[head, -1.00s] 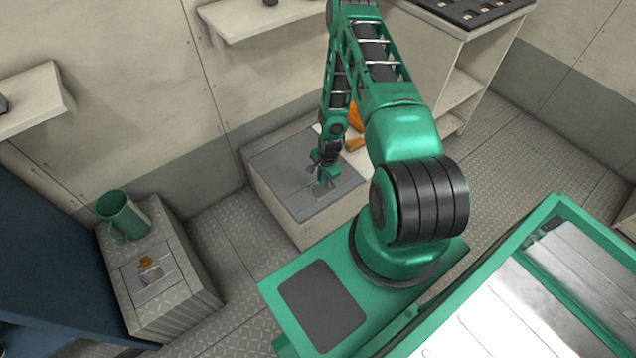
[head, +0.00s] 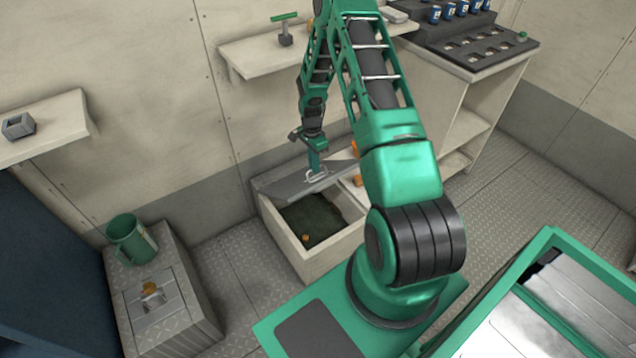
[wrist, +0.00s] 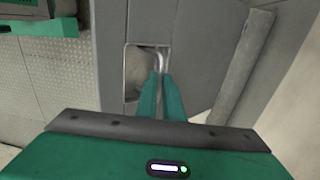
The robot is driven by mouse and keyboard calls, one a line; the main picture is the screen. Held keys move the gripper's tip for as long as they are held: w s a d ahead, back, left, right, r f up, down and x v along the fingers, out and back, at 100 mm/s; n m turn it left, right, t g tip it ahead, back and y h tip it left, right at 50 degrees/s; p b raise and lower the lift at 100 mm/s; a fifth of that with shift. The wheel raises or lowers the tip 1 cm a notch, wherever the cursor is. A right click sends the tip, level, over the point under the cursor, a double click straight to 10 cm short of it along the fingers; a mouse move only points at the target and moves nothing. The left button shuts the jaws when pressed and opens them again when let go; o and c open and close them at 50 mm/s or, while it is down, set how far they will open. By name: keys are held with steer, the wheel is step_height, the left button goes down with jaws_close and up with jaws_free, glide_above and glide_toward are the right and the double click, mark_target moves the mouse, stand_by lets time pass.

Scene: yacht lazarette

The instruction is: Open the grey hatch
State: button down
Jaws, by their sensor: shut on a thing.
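The grey hatch (head: 300,187) is the lid of a low cream locker (head: 315,265) against the wall. It is tilted up, hinged at the wall side, with its front edge raised. The locker's dark inside shows below it, with a small orange thing (head: 306,238) at the bottom. My gripper (head: 316,172) is shut on the hatch's metal handle (head: 318,178). In the wrist view the green fingers (wrist: 157,85) close on the bright handle (wrist: 160,60), set in a recess of the grey panel.
An orange object (head: 357,180) stands right of the hatch, partly hidden by my arm. A green mug (head: 131,240) stands on a box at the left. A shelf (head: 262,52) with a green-handled tool (head: 285,28) is above. A workbench (head: 480,70) stands at the right.

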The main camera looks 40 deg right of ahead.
steer(key=shift+w+a+r, duration=0.1)
steer(key=shift+w+r, duration=0.25)
steer(key=shift+w, duration=0.3)
steer(key=shift+w+d+r, duration=0.1)
steer(key=shift+w+r, duration=0.2)
steer(key=shift+w, duration=0.35)
steer(key=shift+w+a+r, duration=0.1)
steer(key=shift+w+r, duration=0.25)
steer(key=shift+w, duration=0.3)
steer(key=c, duration=1.9)
jaws_free()
steer(key=shift+f, duration=0.15)
steer(key=shift+s, duration=0.15)
steer(key=s+a+r, duration=0.2)
steer(key=a+r, duration=0.9)
steer(key=shift+s, duration=0.3)
